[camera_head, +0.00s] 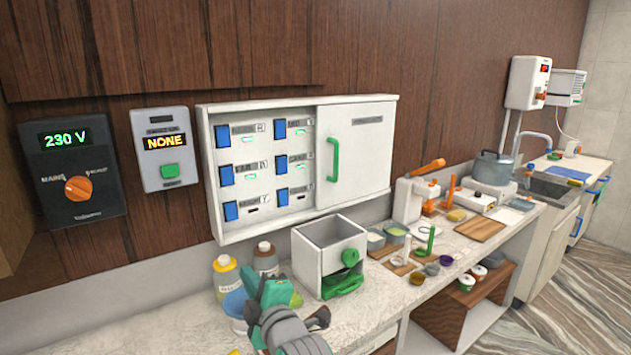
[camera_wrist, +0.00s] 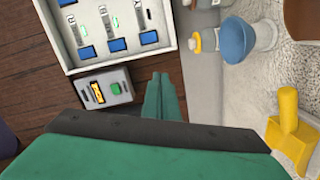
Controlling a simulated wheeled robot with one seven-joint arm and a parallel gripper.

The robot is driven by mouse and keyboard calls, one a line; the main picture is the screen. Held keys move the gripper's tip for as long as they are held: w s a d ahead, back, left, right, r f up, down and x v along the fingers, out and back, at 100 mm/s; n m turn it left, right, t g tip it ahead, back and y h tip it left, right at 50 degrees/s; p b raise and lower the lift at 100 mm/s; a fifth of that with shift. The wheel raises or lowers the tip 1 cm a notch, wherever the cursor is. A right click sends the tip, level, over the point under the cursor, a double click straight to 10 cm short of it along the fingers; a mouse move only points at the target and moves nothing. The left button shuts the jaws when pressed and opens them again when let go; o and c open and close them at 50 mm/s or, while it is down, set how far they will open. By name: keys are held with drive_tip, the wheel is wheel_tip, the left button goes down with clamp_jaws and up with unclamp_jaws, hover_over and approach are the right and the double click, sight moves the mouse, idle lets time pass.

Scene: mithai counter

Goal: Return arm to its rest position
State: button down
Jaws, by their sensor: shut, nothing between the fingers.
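My gripper (camera_head: 268,290) is low in the head view, above the near end of the counter and in front of a blue bowl-like cup (camera_head: 237,303). In the wrist view its green fingers (camera_wrist: 163,98) are together, with nothing between them. The wrist view faces the wall, showing the switch panel (camera_wrist: 68,30) and the grey box (camera_wrist: 106,88) with the green button. The blue cup (camera_wrist: 238,40) shows at upper right there. My arm partly hides the cup and counter in the head view.
A white bin (camera_head: 318,245) with a green handle stands right of my gripper. Bottles (camera_head: 225,277) stand behind it. A yellow object (camera_wrist: 291,130) lies at right in the wrist view. Trays, small bowls and a pot (camera_head: 493,167) line the counter further right. Bare counter lies at front left.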

drive_tip(key=s+d+f+m+h, duration=0.25)
drive_tip(key=s+f+m, duration=0.2)
drive_tip(key=f, duration=0.45)
drive_tip(key=s+d+f+m+t+h, duration=0.1)
drive_tip(key=s+d+f+m, duration=0.25)
drive_tip(key=s+f, duration=0.4)
drive_tip(key=s+d+f+m+h, duration=0.2)
drive_tip(key=s+f+m, duration=0.25)
drive_tip(key=f, duration=0.55)
drive_tip(key=s+d+f+m+h, duration=0.1)
drive_tip(key=s+d+f+m, duration=0.15)
drive_tip(key=s, duration=0.45)
drive_tip(key=s+d+f+m+h, duration=0.1)
drive_tip(key=s+f+m+h, duration=0.2)
drive_tip(key=s, duration=0.4)
drive_tip(key=s+d+m, duration=0.2)
drive_tip(key=s+d, duration=0.1)
drive_tip(key=s, duration=1.3)
drive_tip(key=shift+r+y, duration=0.25)
drive_tip(key=shift+y, duration=0.1)
drive_tip(key=shift+s+a, duration=0.1)
drive_tip(key=shift+s, duration=0.2)
drive_tip(key=shift+w, duration=0.2)
